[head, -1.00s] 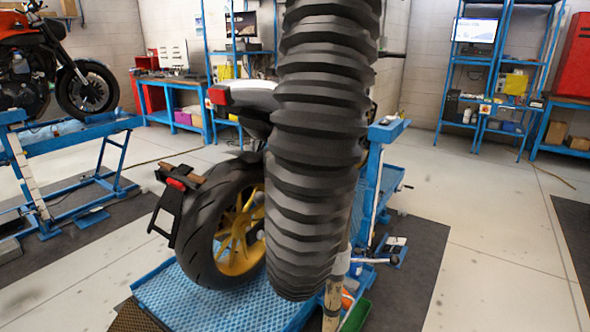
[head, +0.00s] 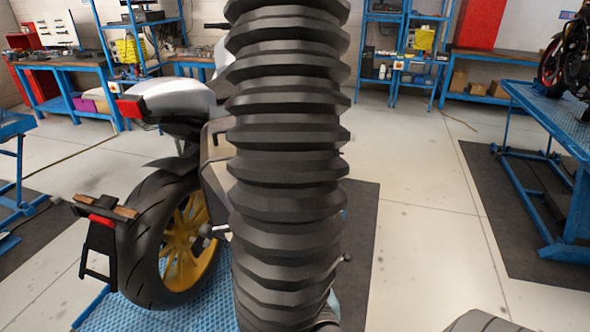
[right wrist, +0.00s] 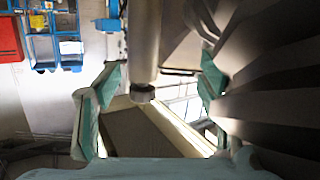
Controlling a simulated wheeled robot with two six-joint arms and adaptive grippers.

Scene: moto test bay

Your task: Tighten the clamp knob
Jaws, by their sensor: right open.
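In the right wrist view my right gripper (right wrist: 158,82) has its two teal fingers spread wide. Between them a grey-brown cylinder (right wrist: 143,45) comes down from the top and ends in a dark ridged collar; neither finger visibly touches it. I cannot tell whether this is the clamp knob. In the head view a small dark round end on a thin rod (head: 347,257) sticks out at the right of a ribbed black column; it may belong to the clamp. The clamp body is hidden behind that column. My left gripper is not in view.
The ribbed black column (head: 288,150) fills the middle of the head view. Left of it stands a motorcycle (head: 165,110) with a yellow rear wheel on a blue platform (head: 160,312). Another motorcycle (head: 575,60) is at the right. The floor between is clear.

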